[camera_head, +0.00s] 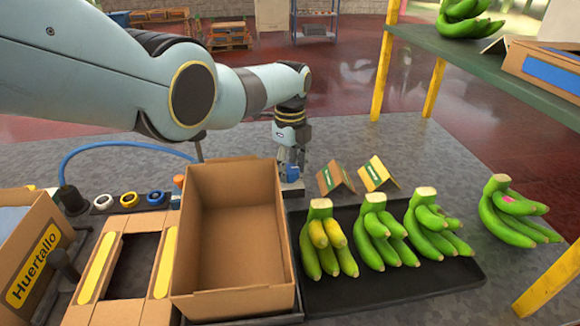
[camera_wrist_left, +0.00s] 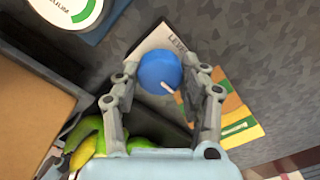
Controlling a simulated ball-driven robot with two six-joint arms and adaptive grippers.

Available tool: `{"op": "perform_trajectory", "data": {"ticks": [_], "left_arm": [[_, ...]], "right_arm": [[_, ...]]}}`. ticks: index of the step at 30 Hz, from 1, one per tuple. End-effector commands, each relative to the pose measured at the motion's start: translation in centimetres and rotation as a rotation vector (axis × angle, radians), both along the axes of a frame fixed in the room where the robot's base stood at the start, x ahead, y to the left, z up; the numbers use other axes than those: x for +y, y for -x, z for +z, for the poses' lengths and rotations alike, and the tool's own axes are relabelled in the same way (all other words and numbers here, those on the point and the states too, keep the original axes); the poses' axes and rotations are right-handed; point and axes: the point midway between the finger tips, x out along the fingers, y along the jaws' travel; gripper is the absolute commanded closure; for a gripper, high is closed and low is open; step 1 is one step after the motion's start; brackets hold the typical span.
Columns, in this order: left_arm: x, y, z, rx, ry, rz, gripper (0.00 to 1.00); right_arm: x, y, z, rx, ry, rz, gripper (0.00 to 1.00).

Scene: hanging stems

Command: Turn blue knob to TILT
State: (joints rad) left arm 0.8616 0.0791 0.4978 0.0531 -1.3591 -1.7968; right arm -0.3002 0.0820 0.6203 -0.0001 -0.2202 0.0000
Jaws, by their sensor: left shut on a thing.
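The blue knob (camera_wrist_left: 158,68) is round, with a short white pointer mark that points to the lower right in the left wrist view. It sits on a pale plate (camera_wrist_left: 150,43) on which "LEVEL" can be partly read; the TILT mark cannot be seen. My left gripper (camera_wrist_left: 160,78) has its two fingers on opposite sides of the knob and is shut on it. In the head view my left gripper (camera_head: 292,158) points down behind the open carton, and a bit of blue knob (camera_head: 292,173) shows below it. My right gripper is not in view.
An empty open carton (camera_head: 236,293) stands in front of the knob. Two folded cards (camera_head: 336,177) stand to its right, behind a black tray (camera_head: 425,288) with banana bunches. A blue hose (camera_head: 110,146) and several rings (camera_head: 130,200) lie to the left.

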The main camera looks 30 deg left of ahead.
Motion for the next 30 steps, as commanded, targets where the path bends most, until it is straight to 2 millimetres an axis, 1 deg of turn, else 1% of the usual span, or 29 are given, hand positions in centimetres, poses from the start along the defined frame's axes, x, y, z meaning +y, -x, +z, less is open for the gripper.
{"op": "perform_trajectory", "data": {"ticks": [1,6,14,19,24,30], "left_arm": [[0.0,-0.1,0.1,-0.003,-0.001,-0.001,0.56],[0.0,-0.1,0.1,-0.002,0.000,0.000,0.34],[0.0,0.0,0.0,-0.001,0.000,0.000,0.34],[0.0,-0.1,0.8,-0.002,-0.001,0.001,0.34],[0.0,0.0,3.2,-0.005,-0.001,0.001,0.34],[0.0,-0.2,8.1,-0.006,-0.001,0.001,0.34]], "right_arm": [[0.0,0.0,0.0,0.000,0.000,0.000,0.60],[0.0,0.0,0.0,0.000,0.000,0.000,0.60],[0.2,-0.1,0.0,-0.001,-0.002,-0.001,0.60],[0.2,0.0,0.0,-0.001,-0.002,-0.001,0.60],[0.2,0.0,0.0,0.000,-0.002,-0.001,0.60],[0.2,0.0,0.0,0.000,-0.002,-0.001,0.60]]}}
